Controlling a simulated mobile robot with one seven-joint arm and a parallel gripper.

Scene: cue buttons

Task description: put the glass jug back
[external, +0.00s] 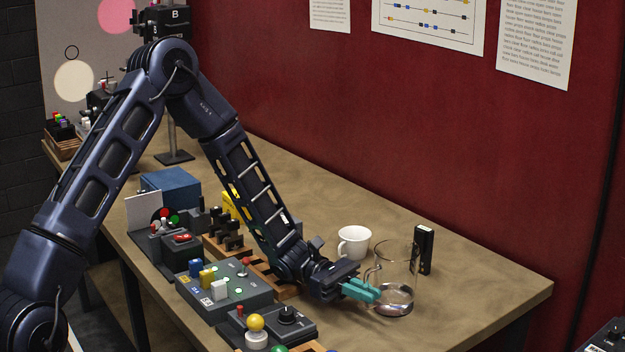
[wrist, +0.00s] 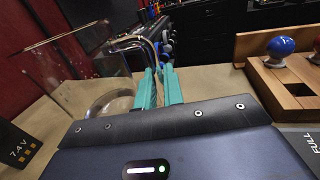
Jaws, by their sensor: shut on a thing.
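The clear glass jug (external: 398,268) stands upright near the right end of the table in the external view, its handle towards my gripper. It also shows at the left of the wrist view (wrist: 70,70), with its handle at the teal fingers. My gripper (external: 372,290) has teal fingers at the jug's handle side, low over the table. In the wrist view the fingers (wrist: 160,85) are close together, with the curved handle (wrist: 135,43) running down to them. The gripper is shut on the handle. Whether the jug's base touches the table is hard to tell.
A white cup (external: 354,242) stands just behind the jug, and a black upright block (external: 424,250) stands close to its right. A grey button panel (external: 222,290) and a dial box (external: 285,325) lie left of the gripper. The table's right end is clear.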

